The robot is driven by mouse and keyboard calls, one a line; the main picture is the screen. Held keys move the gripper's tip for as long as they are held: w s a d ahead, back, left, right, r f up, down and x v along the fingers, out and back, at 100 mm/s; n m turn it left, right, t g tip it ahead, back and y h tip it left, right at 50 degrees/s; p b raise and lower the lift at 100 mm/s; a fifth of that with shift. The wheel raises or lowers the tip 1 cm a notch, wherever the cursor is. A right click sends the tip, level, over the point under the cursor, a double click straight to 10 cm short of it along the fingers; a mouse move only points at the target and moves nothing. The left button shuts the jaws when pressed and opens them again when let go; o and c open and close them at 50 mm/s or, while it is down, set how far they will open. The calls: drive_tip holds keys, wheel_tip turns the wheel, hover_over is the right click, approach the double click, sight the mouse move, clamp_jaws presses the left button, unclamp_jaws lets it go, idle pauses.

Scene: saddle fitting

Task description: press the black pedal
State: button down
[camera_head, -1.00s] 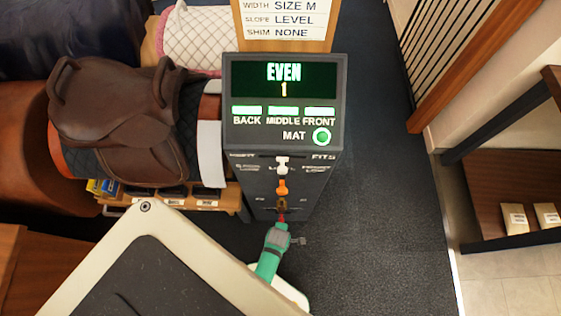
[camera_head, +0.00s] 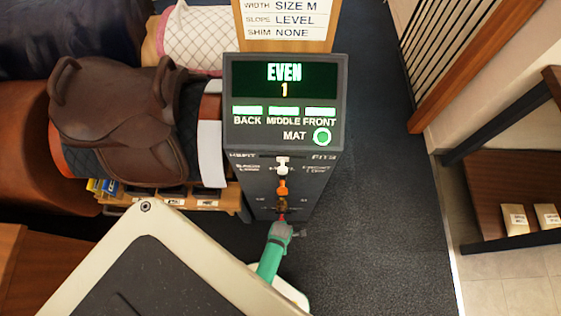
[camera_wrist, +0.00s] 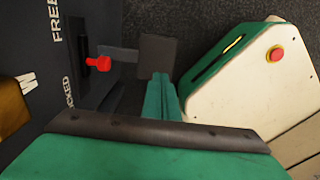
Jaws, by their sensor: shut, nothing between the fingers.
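The black pedal (camera_wrist: 157,52) is a flat dark plate on an arm standing out from the dark console, in the upper middle of the wrist view. My gripper (camera_wrist: 160,82) is shut and empty, its green fingertips overlapping the pedal's near edge in the picture. I cannot tell whether they touch it. In the head view my gripper (camera_head: 283,222) is low at the console's front, below the row of levers.
The console (camera_head: 262,190) shows EVEN 1 and a lit MAT ring, with white and orange levers below. A red knob (camera_wrist: 103,62) sits in a slot beside the pedal. A brown saddle (camera_head: 125,110) stands to the left. Carpet (camera_head: 380,200) is clear to the right.

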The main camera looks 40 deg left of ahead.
drive_tip(key=shift+f, duration=5.2)
